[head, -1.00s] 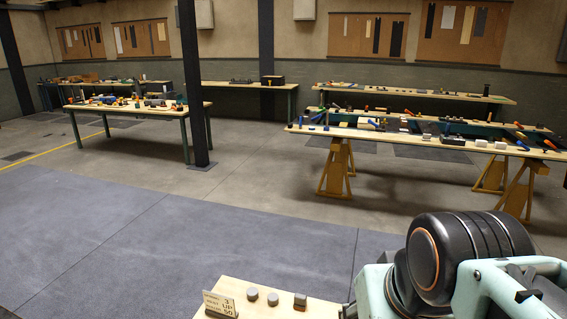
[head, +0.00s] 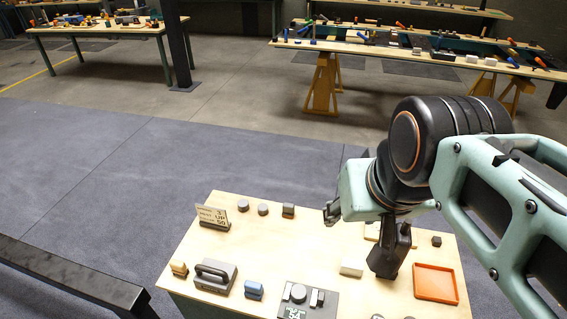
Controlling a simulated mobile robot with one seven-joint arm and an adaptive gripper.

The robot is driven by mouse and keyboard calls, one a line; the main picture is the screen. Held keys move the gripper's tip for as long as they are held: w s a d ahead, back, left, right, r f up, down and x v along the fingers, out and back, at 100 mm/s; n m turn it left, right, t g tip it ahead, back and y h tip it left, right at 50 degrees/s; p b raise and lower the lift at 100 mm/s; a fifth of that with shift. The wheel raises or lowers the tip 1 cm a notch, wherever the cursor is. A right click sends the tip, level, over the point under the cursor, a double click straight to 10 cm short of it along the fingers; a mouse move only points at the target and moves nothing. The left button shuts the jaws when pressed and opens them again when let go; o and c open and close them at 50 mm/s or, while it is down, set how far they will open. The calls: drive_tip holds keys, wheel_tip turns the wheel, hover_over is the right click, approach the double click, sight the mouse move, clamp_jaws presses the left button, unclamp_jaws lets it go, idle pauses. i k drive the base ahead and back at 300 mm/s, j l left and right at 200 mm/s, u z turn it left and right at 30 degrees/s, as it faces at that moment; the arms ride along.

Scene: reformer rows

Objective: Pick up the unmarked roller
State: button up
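My gripper (head: 387,262) is dark and points down over the right half of the near wooden table (head: 205,250). Its fingers overlap in this view, so I cannot tell whether they are open or whether they hold anything. Two short grey round pieces (head: 252,207) stand at the back left of the table, beside a grey block (head: 288,210). More small round grey pieces (head: 408,317) are cut off by the bottom edge of the view. Marks are too small to read, so I cannot tell which piece is the unmarked roller.
A small sign (head: 214,218) stands at the back left. A handled grey block (head: 213,276), a blue block (head: 254,290), a dark fixture (head: 306,299), a pale block (head: 352,267), an orange tray (head: 436,302) and a dark cube (head: 436,241) share the table.

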sight(299, 292)
drive_tip(key=u, duration=0.85)
drive_tip(key=j+z, duration=0.45)
drive_tip(key=j, duration=0.45)
drive_tip(key=k, duration=0.75)
drive_tip(key=l+z, duration=0.1)
drive_tip(key=z, duration=0.4)
